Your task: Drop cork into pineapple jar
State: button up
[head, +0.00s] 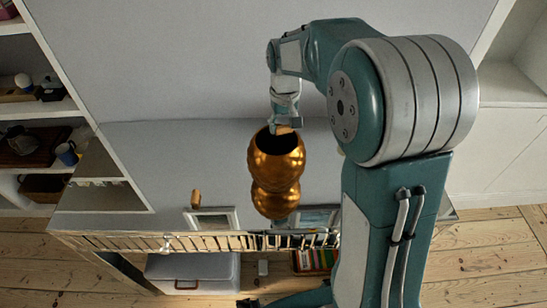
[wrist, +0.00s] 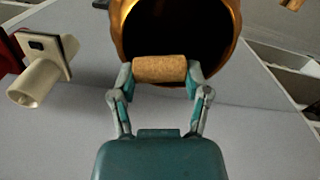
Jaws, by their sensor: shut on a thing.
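The pineapple jar (head: 277,168) is shiny gold, with a round upper part, a smaller round part below it in the head view, and a dark open mouth. In the wrist view the jar's gold rim (wrist: 229,45) and dark mouth fill the top middle. My gripper (wrist: 160,76) is shut on a brown cork (wrist: 160,69), which lies crosswise between the two fingertips. The cork overlaps the near edge of the mouth in the wrist view. In the head view my gripper (head: 285,122) is at the jar's rim, with the cork (head: 284,130) partly hidden. Whether the cork touches the rim cannot be told.
A small brown cylinder (head: 196,197) stands left of the jar on the grey surface. Picture frames (head: 212,219) are near the surface's lower edge. Shelves (head: 40,105) with items line the left.

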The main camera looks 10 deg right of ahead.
jog(key=shift+f, duration=1.1)
jog(key=shift+a, duration=0.1)
jog(key=o, duration=0.7)
jog(key=shift+o, duration=0.2)
notch_tip(320, 180, up, 12)
jog(key=shift+w+f, duration=0.1)
